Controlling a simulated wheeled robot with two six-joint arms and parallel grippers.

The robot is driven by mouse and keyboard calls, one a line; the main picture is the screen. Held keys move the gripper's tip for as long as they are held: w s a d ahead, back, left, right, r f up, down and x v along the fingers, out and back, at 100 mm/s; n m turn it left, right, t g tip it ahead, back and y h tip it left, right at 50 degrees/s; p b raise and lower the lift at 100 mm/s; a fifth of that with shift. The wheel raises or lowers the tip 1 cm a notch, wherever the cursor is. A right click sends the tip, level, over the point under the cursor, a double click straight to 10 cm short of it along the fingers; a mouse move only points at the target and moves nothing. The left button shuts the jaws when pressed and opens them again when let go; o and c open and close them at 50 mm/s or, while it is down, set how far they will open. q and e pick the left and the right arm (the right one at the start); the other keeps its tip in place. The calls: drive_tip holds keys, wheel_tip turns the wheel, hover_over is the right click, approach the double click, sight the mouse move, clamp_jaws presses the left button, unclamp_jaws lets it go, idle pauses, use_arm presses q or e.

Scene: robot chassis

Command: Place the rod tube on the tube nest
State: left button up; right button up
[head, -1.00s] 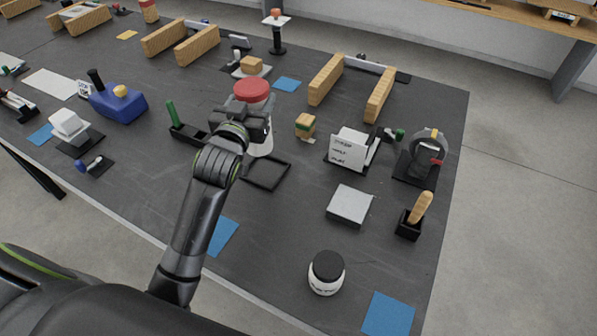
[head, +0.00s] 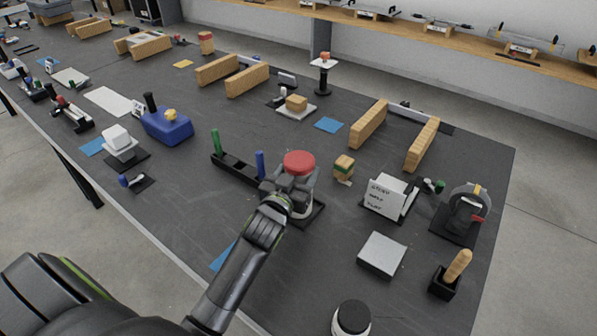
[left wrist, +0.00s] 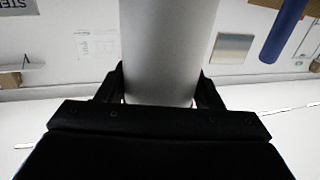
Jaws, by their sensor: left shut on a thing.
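The rod tube (head: 299,162) is a white cylinder with a red cap, upright in the head view. My left gripper (head: 292,188) is shut around its body below the cap. In the left wrist view the pale tube (left wrist: 168,50) stands between the fingers. The black square frame on the table, which looks like the tube nest (head: 318,213), lies under the tube. The tube and my gripper hide much of it. I cannot tell whether the tube's foot touches it. My right gripper is in neither view.
A black rack (head: 235,170) with a green and a blue peg stands close left of the tube. A striped block (head: 343,167), a card stand (head: 385,200) and a grey block (head: 382,254) lie to the right. A black-lidded jar (head: 351,317) is at the front.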

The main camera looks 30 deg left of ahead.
use_arm(q)
drive_tip(key=o, duration=1.4)
drive_tip(key=shift+f, duration=0.1)
drive_tip(key=shift+r, duration=0.25)
drive_tip(key=s, duration=0.8)
drive_tip(key=s+d, duration=0.1)
drive_tip(key=s, duration=0.3)
drive_tip(key=shift+d+f+b, duration=0.1)
drive_tip(key=shift+b, duration=0.25)
